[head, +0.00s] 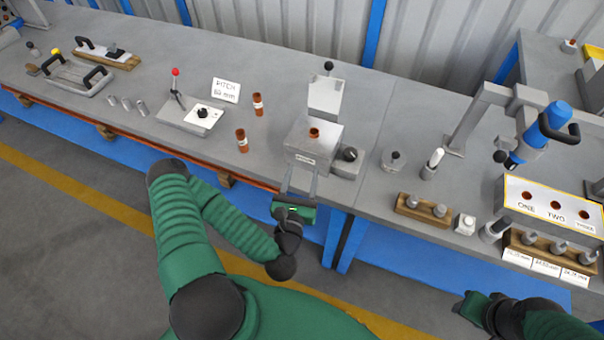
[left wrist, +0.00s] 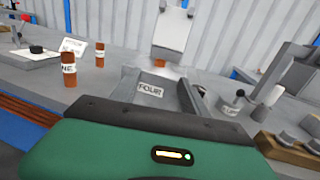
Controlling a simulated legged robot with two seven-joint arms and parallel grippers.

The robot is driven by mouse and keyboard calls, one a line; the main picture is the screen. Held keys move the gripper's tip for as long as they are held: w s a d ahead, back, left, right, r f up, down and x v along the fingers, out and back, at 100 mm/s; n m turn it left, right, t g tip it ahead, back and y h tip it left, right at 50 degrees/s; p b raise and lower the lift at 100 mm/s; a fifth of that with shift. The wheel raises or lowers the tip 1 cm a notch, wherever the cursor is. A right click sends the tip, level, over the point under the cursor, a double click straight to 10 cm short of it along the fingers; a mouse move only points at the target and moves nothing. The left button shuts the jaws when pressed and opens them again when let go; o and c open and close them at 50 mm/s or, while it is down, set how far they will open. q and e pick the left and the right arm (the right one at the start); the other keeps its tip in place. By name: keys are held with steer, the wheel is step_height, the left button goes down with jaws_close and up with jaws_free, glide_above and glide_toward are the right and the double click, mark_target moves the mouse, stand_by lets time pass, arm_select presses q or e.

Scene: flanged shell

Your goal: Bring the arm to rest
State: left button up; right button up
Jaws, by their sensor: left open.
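My left gripper (head: 301,180) is open and empty at the bench's front edge, just in front of a grey box (head: 318,140). In the left wrist view, the box's label FOUR (left wrist: 150,90) shows between the two spread fingers (left wrist: 160,86). I cannot tell whether the fingers touch the box. A brown cylinder (head: 314,133) stands in the box's top, and a raised plate (head: 326,97) with a black knob is behind it. My right gripper (head: 476,304) is low at the bottom right, in front of the bench; its jaws are unclear.
Two brown cylinders (head: 242,140) (head: 258,104) stand left of the box, near a PITCH sign (head: 226,90) and a grey fixture (head: 190,116). Right are wooden racks (head: 422,217), a ONE/TWO block (head: 550,208) and a blue-handled press (head: 535,140). The floor before the bench is clear.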

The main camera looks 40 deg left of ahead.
stand_by(0.3)
arm_select(q)
steer(key=d+f+m+g+h+p, duration=0.1)
steer(key=d+f+m+g+h, duration=0.35)
steer(key=m, duration=0.85)
steer(key=d+f+m+g+h, duration=0.35)
steer(key=d+m+h, duration=0.25)
steer(key=m, duration=0.8)
steer(key=s+r+m+g+y, duration=0.1)
steer(key=s+r+m+g, duration=0.2)
steer(key=r+m, duration=0.3)
steer(key=s+r+m+g+y+p, duration=0.1)
steer(key=s+r+m+g+y, duration=0.1)
steer(key=s+r+m, duration=0.3)
steer(key=r+m, duration=0.1)
steer(key=m, duration=0.2)
steer(key=shift+s+a+r+g, duration=0.25)
steer(key=shift+a+r+g, duration=0.05)
steer(key=shift+a+g, duration=0.1)
